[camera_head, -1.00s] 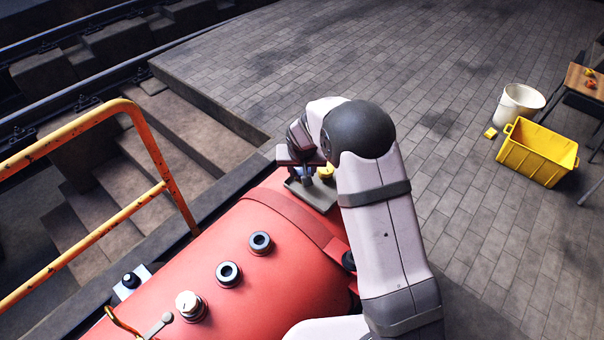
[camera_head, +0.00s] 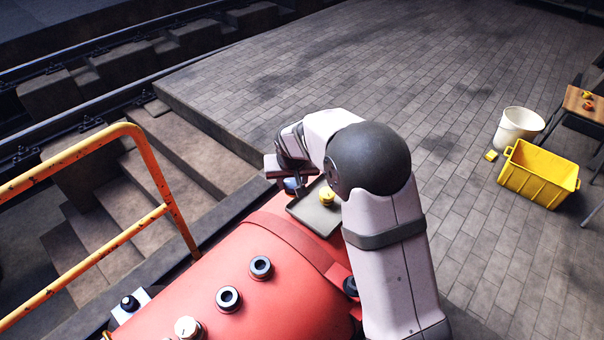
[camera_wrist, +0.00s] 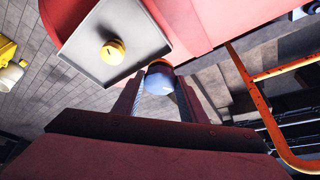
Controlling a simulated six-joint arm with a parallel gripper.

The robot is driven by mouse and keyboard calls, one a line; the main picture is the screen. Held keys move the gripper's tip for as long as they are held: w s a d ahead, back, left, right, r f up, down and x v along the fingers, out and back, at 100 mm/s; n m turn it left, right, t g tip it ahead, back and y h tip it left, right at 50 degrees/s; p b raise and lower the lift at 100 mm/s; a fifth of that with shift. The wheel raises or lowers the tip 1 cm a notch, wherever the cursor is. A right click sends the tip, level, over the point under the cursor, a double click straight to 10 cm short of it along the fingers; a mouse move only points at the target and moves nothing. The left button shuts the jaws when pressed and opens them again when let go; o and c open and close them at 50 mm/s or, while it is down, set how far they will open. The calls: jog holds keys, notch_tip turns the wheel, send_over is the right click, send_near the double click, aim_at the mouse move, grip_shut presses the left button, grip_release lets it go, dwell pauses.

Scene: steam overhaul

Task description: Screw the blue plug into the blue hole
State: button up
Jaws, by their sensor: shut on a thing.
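The blue plug (camera_wrist: 159,83) sits between the two fingers of my gripper (camera_wrist: 160,92) in the wrist view. My gripper is shut on it. In the head view the blue plug (camera_head: 291,184) shows partly under my gripper (camera_head: 290,182), just left of the grey tray and beyond the far end of the red boiler (camera_head: 270,305). I cannot tell for certain which is the blue one.
The grey tray (camera_head: 306,212) holds a yellow plug (camera_head: 327,197). A pale cap (camera_head: 188,327) stands on the boiler near the camera. An orange railing (camera_head: 150,150) rises at left. A yellow crate (camera_head: 540,174) and white bucket (camera_head: 517,128) stand on the floor at right.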

jog(key=s+a+n+g+y+p, duration=0.1)
jog(key=s+a+n+y+p, duration=0.1)
jog(key=s+a+n+p, duration=0.3)
jog(key=s+a+f+n+g+y+p, duration=0.1)
jog(key=s+a+n+p, duration=0.4)
jog(key=s+a, duration=0.7)
jog(key=s+p, duration=0.1)
jog(key=s, duration=0.7)
jog(key=shift+s+a+f+n+y+p, duration=0.2)
jog(key=shift+s+a+n+y+p, duration=0.1)
jog(key=shift+s+a+y, duration=0.1)
jog(key=shift+f, duration=0.15)
jog(key=shift+w+f+b, duration=0.1)
jog(key=shift+f+b, duration=2.35)
jog(key=shift+b, duration=0.15)
jog(key=shift+d+f+b, duration=0.1)
jog(key=shift+f+b, duration=0.8)
jog(key=shift+f, duration=0.4)
jog(key=o, duration=1.2)
jog(key=shift+c, duration=0.7)
